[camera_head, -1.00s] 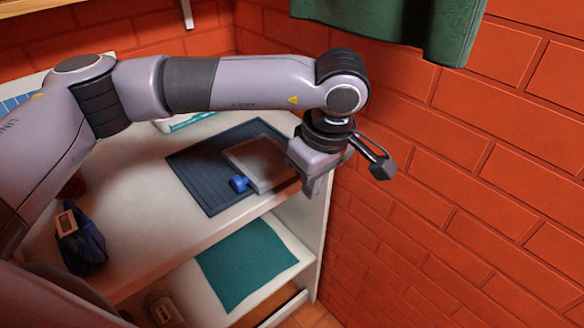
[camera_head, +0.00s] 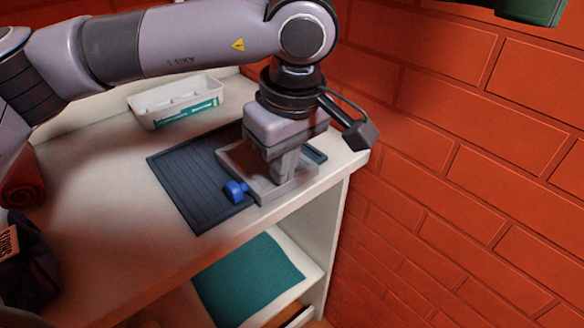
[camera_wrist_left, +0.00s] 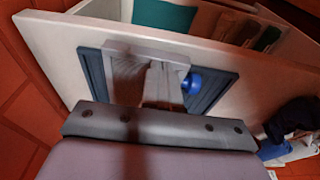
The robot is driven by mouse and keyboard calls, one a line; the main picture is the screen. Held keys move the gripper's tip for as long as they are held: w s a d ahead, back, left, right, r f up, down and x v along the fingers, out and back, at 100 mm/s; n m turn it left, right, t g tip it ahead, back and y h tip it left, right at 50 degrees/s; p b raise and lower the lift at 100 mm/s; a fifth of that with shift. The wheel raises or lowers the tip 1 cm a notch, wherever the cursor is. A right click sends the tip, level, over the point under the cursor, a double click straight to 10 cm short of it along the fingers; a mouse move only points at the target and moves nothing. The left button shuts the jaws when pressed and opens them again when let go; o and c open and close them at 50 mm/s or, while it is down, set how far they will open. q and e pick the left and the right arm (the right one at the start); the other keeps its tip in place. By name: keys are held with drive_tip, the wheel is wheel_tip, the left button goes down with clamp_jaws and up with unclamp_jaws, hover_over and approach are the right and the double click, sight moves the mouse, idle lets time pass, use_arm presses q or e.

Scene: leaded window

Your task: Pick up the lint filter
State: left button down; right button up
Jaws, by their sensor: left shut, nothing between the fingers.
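The lint filter, a grey rectangular frame (camera_head: 292,191) with a blue tab (camera_head: 236,191) at its left front corner, lies flat on a dark ribbed mat (camera_head: 192,178). My left gripper (camera_head: 287,172) points down over the filter with its fingers shut and nothing between them. Its fingertips overlap the inside of the frame; whether they touch it I cannot tell. In the left wrist view, the fingers (camera_wrist_left: 162,88) reach over the frame (camera_wrist_left: 140,48), and the blue tab (camera_wrist_left: 192,83) shows beside them. My arm hides part of the filter's back.
A white divided basket (camera_head: 178,101) stands behind the mat. A red brick wall (camera_head: 455,150) is close on the right. A dark bag (camera_head: 25,265) and a red roll (camera_head: 22,180) are at the left. A teal cloth (camera_head: 248,278) lies on the shelf below; the front left counter is clear.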

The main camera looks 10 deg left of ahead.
sight(253, 162)
use_arm(q)
drive_tip(key=w+a, duration=0.4)
drive_tip(key=a, duration=0.1)
drive_tip(key=shift+w+a+p, duration=0.2)
drive_tip(key=shift+a+p, duration=0.1)
drive_tip(key=shift+a+f+b, duration=0.1)
drive_tip(key=shift+f+b, duration=0.2)
drive_tip(key=shift+f, duration=0.5)
drive_tip(key=shift+s, duration=0.1)
use_arm(e)
drive_tip(key=shift+w+r, duration=0.15)
drive_tip(key=shift+w, duration=0.05)
